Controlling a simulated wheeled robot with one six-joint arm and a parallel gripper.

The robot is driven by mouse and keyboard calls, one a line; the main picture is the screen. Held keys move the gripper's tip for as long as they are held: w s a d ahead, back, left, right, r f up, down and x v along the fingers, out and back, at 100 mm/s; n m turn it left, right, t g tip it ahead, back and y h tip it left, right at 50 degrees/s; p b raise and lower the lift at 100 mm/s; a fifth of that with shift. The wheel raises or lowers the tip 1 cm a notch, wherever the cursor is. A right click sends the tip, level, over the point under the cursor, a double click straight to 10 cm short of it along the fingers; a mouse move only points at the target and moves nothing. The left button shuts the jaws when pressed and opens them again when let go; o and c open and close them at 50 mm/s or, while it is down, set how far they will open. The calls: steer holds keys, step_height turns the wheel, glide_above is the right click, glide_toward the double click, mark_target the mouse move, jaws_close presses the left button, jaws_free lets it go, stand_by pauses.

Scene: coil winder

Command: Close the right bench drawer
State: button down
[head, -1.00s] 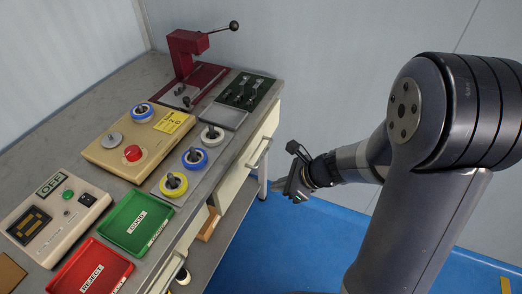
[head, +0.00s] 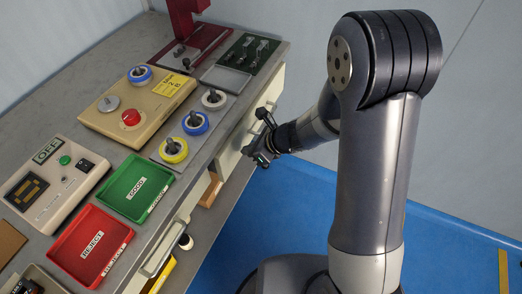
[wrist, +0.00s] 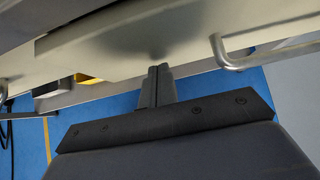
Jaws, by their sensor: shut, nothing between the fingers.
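The right bench drawer has a cream front (head: 232,156) at the bench's far end, with a metal bar handle (wrist: 232,60) beside my fingers in the wrist view. How far the drawer stands out is hard to tell. My gripper (head: 262,157) is shut and empty beside the drawer front. In the wrist view its closed fingertips (wrist: 158,72) point at the pale drawer front (wrist: 110,50), left of the handle, very close to it. Whether they touch cannot be told.
The bench top holds a green tray (head: 136,188), a red tray (head: 92,247), coil spools (head: 196,123) and a beige winder box (head: 137,106). A nearer drawer handle (head: 164,256) shows along the bench front. Blue floor (head: 265,205) lies open beside the bench.

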mark_target(238, 140)
steer(key=shift+w+a, duration=0.15)
steer(key=shift+a, duration=0.2)
steer(key=a, duration=0.2)
steer(key=w+a, duration=0.1)
steer(key=a, duration=0.1)
steer(key=shift+w, duration=0.2)
steer(key=shift+w+a+r, duration=0.1)
steer(key=shift+a, duration=0.05)
